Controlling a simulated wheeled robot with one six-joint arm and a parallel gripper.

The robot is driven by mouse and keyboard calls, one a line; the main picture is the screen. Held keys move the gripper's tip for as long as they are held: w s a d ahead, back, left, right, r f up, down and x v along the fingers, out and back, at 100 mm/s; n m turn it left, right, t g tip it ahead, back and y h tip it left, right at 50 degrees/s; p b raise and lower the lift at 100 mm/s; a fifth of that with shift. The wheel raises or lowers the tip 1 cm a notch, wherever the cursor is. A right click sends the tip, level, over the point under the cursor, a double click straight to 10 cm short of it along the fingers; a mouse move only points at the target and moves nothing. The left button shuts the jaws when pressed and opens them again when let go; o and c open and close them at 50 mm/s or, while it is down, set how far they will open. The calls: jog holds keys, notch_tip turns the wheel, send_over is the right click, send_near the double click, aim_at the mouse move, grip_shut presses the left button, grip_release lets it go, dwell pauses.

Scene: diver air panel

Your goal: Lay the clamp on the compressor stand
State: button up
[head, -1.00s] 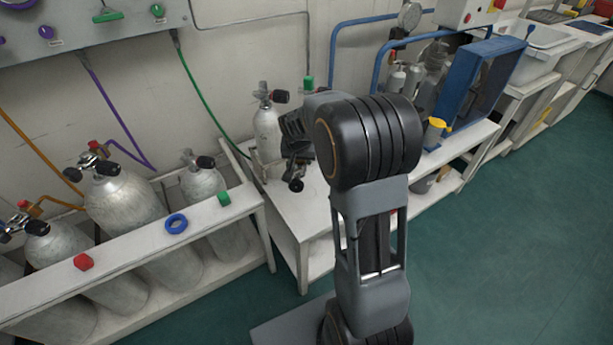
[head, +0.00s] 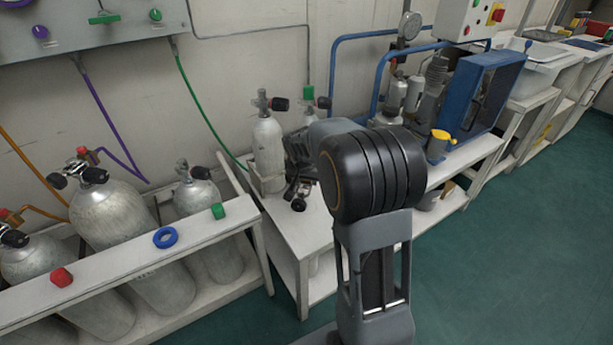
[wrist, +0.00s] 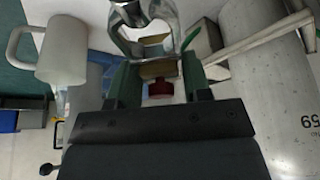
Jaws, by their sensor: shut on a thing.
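The clamp (wrist: 145,28) is a shiny metal yoke in the wrist view, with a tan block and a red knob below it. My gripper (wrist: 160,85) is shut on the clamp between its dark green fingers. In the head view my gripper (head: 299,160) is partly hidden behind my arm, just right of a small upright cylinder. Dark parts and a black knob show below it. The compressor stand (head: 468,162) is the white bench to the right, carrying the blue-framed compressor (head: 485,92).
The small grey cylinder (head: 268,155) stands close left of my gripper. A yellow-topped container (head: 440,143) stands on the bench before the compressor. A rack (head: 140,258) at left holds several large cylinders, with a blue ring (head: 165,237) on its rail. Green floor is clear at right.

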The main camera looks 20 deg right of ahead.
jog(key=shift+f+b, duration=3.2)
jog(key=shift+f, duration=1.5)
jog(key=shift+f+b, duration=0.5)
jog(key=shift+f, duration=0.05)
jog(key=o, duration=1.3)
jog(key=p+v, duration=0.5)
jog(key=v, duration=0.9)
jog(key=s+a+r+n+y+p, duration=0.1)
jog(key=s+a+r+n+p, duration=0.1)
jog(key=s+r+p, duration=0.4)
jog(key=s+a+r+n+y+p, duration=0.1)
jog(key=s+a+r+n+p, duration=0.2)
jog(key=r+p, duration=1.2)
jog(key=s+a+r+n+p, duration=0.2)
jog(key=s+a+r+p, duration=0.1)
jog(key=s+r+p, duration=0.6)
jog(key=shift+s+r+n+y+p, duration=0.15)
jog(key=shift+r+n+y+p, duration=0.05)
jog(key=shift+r+p, duration=0.55)
jog(key=shift+s+r+n+y+p, duration=0.1)
jog(key=shift+r+n+y+p, duration=0.1)
jog(key=shift+r+p, duration=0.5)
